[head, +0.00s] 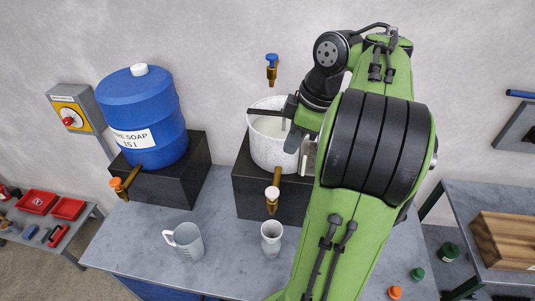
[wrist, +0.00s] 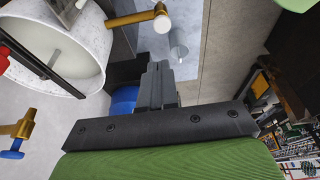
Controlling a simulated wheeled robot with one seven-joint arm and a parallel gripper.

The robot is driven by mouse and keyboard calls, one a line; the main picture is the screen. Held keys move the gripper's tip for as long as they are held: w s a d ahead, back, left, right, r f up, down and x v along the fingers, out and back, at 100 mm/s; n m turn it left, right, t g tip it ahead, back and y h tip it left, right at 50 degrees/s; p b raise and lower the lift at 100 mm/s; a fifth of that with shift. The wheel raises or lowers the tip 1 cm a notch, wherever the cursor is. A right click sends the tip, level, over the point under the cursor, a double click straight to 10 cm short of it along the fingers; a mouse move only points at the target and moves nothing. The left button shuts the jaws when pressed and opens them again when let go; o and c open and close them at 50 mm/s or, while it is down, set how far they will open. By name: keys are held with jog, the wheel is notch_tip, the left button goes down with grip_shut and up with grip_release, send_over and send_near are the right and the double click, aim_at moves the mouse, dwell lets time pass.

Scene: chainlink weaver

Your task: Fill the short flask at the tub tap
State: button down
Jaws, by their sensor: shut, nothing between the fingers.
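A small pale flask (head: 271,238) stands upright on the bench just in front of the tub tap, and it also shows in the wrist view (wrist: 178,46). The tub tap (head: 272,200) is brass with a white knob (wrist: 161,20). It comes out low on the front of the white tub (head: 267,150); the tub's rim and inside fill the left of the wrist view (wrist: 92,50). Whether water runs from the tap cannot be told. My gripper (wrist: 155,82) is shut and empty, beside the tub's right side. In the head view my arm partly hides it.
A grey jug with a handle (head: 186,241) stands left of the flask. A blue soap barrel (head: 146,115) with an orange-handled tap (head: 122,185) sits on a black block at left. A blue-handled wall tap (head: 271,66) is above the tub. A dark bar (wrist: 32,58) crosses the tub's mouth.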

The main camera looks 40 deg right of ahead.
jog(key=a, duration=0.2)
jog(key=b, duration=0.6)
send_near(271, 192)
jog(key=x, duration=0.5)
jog(key=shift+w+f, duration=0.2)
jog(key=shift+f, duration=0.55)
